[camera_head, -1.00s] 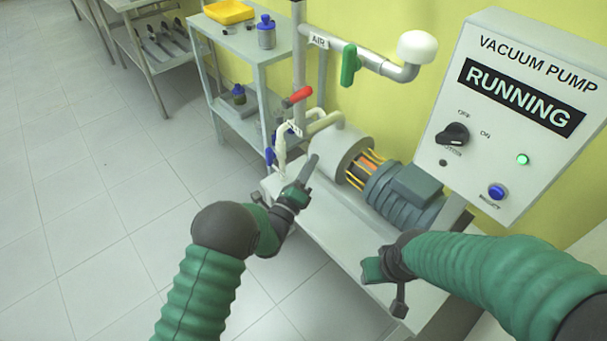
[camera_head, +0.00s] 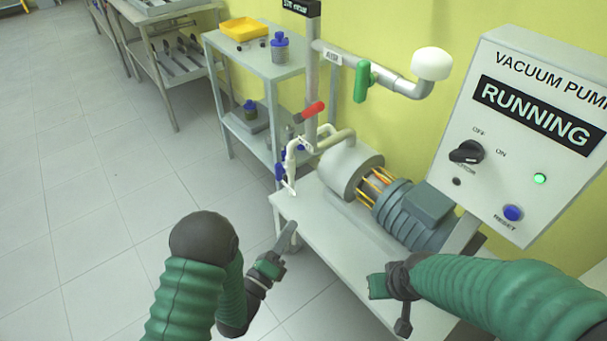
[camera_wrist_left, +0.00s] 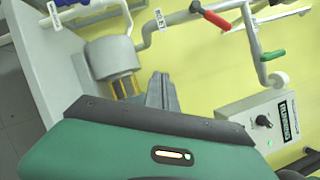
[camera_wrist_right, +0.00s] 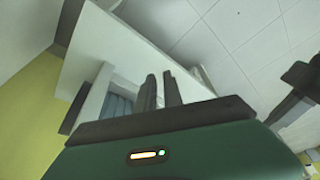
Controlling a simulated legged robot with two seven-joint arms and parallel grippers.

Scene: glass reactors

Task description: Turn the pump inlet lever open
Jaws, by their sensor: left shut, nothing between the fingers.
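A red-handled lever (camera_head: 312,111) sits on the vertical pipe left of the pump, its handle angled up and right; it also shows in the left wrist view (camera_wrist_left: 215,19). A blue handle (camera_head: 281,172) is lower, beside the white inlet pipe (camera_head: 291,158). I cannot read which one is labelled as the pump inlet. A green lever (camera_head: 361,82) hangs upright on the upper pipe. My left gripper (camera_head: 290,230) is shut and empty, by the table's left front edge, apart from the levers. My right gripper (camera_head: 403,326) is at the front edge, empty, fingers slightly apart (camera_wrist_right: 160,90).
The pump (camera_head: 404,212) stands on a white table (camera_head: 330,238). A control panel (camera_head: 520,130) reading RUNNING, with a lit green lamp, is at right. A shelf (camera_head: 262,62) with bottles and a yellow tray (camera_head: 244,30) stands behind left. The floor at left is clear.

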